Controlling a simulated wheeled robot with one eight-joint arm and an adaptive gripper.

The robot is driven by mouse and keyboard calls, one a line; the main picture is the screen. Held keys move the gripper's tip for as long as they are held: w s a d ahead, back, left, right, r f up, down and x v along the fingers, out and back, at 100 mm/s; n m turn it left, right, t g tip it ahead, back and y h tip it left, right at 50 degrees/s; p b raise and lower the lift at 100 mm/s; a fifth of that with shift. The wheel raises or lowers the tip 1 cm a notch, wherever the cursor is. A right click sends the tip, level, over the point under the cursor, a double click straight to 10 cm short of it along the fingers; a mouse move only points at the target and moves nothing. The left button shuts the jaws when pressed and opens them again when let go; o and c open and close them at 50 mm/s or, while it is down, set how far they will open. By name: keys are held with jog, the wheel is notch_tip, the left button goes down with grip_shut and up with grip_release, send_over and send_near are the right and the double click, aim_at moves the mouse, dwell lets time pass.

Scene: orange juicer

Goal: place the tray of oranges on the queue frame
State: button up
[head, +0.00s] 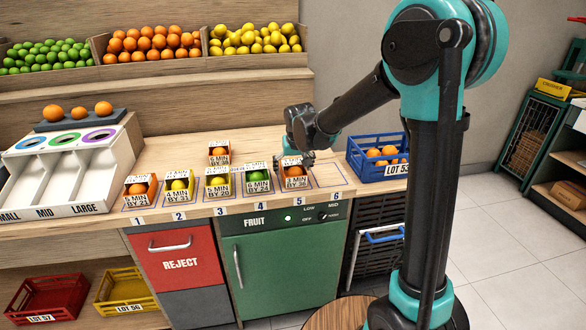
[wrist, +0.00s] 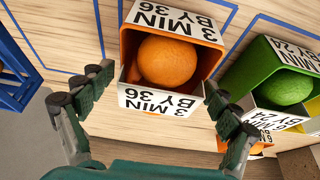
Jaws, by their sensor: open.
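An orange tray labelled "3 MIN BY 36" (head: 295,183) holds oranges and stands on the counter behind the number 5. In the wrist view the same tray (wrist: 172,100) shows between my fingers, with a large orange (wrist: 167,61) inside. My gripper (wrist: 160,108) is open, one finger on each side of the tray's near end; contact is not clear. In the head view my gripper (head: 294,160) is at the back of this tray and partly hides it. Blue outlined frames numbered 1 to 6 line the counter front; frame 6 (head: 328,186) is empty.
A green tray (head: 257,183) stands close beside it, with yellow and orange trays further left. Another orange tray (head: 219,155) stands behind the row. A blue crate of oranges (head: 378,170) is at the right. The sorter (head: 75,165) is at the left.

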jog(key=shift+r, duration=0.1)
jog(key=v, duration=1.2)
jog(key=shift+s, duration=0.1)
jog(key=s+d+f+m, duration=0.1)
jog(key=s+d+f, duration=0.4)
jog(key=d, duration=0.3)
jog(key=s+d+f+m, duration=0.1)
jog(key=s+d+f, duration=0.35)
jog(key=d, duration=0.35)
jog(key=s+d+f, duration=0.4)
jog(key=s, duration=0.2)
jog(key=s+d+f+m+h, duration=0.1)
jog(key=s+d+f, duration=0.3)
jog(key=s, duration=0.3)
jog(key=shift+s+d+f, duration=0.2)
jog(key=shift+d+f, duration=0.15)
jog(key=shift+d, duration=0.05)
